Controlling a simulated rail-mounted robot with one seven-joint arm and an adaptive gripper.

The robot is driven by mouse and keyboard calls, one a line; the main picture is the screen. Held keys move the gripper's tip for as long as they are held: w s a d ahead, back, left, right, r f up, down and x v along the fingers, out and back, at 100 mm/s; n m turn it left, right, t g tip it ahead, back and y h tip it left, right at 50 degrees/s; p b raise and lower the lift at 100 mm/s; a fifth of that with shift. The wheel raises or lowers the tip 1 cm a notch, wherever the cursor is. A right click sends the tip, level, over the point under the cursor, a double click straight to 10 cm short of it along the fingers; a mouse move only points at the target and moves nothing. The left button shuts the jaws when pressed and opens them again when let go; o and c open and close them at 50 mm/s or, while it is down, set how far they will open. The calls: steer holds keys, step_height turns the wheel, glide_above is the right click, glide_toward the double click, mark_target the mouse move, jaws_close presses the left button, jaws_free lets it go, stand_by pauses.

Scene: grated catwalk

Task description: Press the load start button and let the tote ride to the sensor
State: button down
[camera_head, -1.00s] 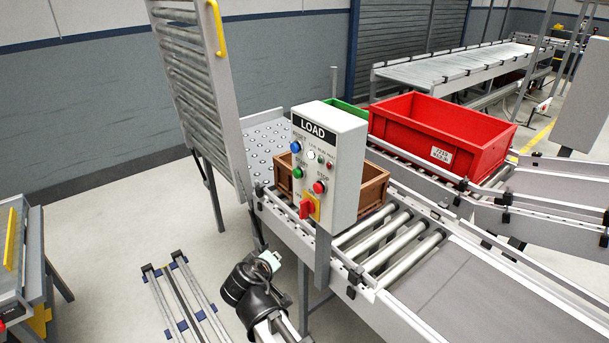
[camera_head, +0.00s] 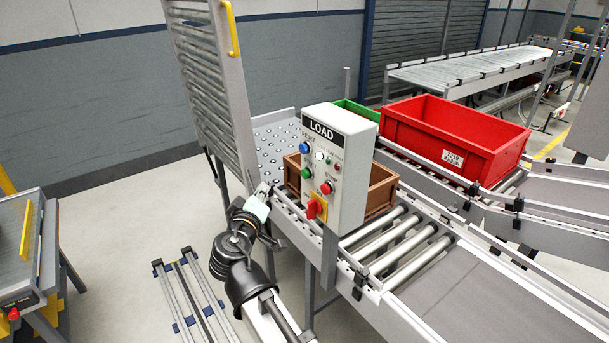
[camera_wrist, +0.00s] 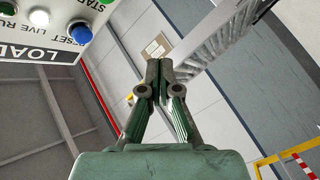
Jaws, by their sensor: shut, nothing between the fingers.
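The white LOAD panel (camera_head: 347,170) stands on a post beside the roller conveyor. Its green start button (camera_head: 306,172) sits under a blue reset button (camera_head: 304,148), with a red stop button (camera_head: 326,187) lower right. A brown tote (camera_head: 382,190) sits on the conveyor, partly hidden by the panel. I cannot identify the sensor.
A red rotary switch (camera_head: 315,208) on a yellow plate is low on the panel. A red tote (camera_head: 455,135) stands behind on another line; a green tote (camera_head: 352,112) is mostly hidden. A raised roller gate (camera_head: 208,80) stands left of the panel. Grey floor lies at left.

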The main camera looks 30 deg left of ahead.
mark_target(302, 173)
steer(key=w+d+p, duration=0.2)
steer(key=w+d, duration=0.1)
steer(key=w, duration=0.5)
steer(key=shift+d, duration=0.15)
steer(key=shift+w+f, duration=0.1)
steer(key=shift+w, duration=0.1)
stand_by(1.5)
steer(key=shift+w+d+b, duration=0.15)
steer(key=shift+w+b, duration=0.15)
steer(key=shift+b, duration=0.05)
steer(key=shift+w+d, duration=0.35)
steer(key=shift+w, duration=0.35)
stand_by(1.1)
stand_by(0.4)
steer(key=shift+s+a+b, duration=0.25)
steer(key=shift+s+b, duration=0.15)
steer(key=shift+s, duration=0.15)
steer(key=shift+s+a+b, duration=0.2)
steer(key=shift+s+b, duration=0.2)
steer(key=shift+s, duration=0.15)
steer(key=shift+s, duration=0.1)
